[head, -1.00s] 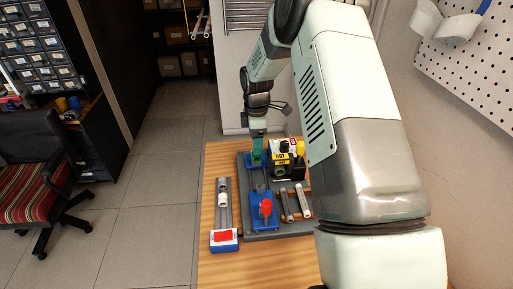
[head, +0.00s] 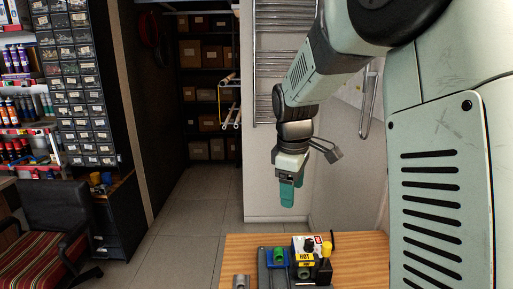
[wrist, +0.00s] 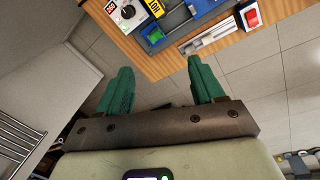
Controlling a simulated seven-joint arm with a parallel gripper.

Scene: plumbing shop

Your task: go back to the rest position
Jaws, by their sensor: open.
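My gripper (head: 287,192) hangs in the air above the far edge of the wooden bench, with its green fingers pointing down. In the wrist view my gripper (wrist: 159,90) has its two green fingers spread wide apart with nothing between them. The bench (head: 243,246) lies below and shows only its far part in the head view. In the wrist view the bench edge (wrist: 150,68) lies beyond the fingertips.
A box marked HOT (head: 306,262) with a yellow-topped part (head: 327,247) stands on the bench. A green piece in a blue holder (head: 278,256) is left of it. A red switch (wrist: 251,15) shows in the wrist view. A chair (head: 45,235) and shelves stand left.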

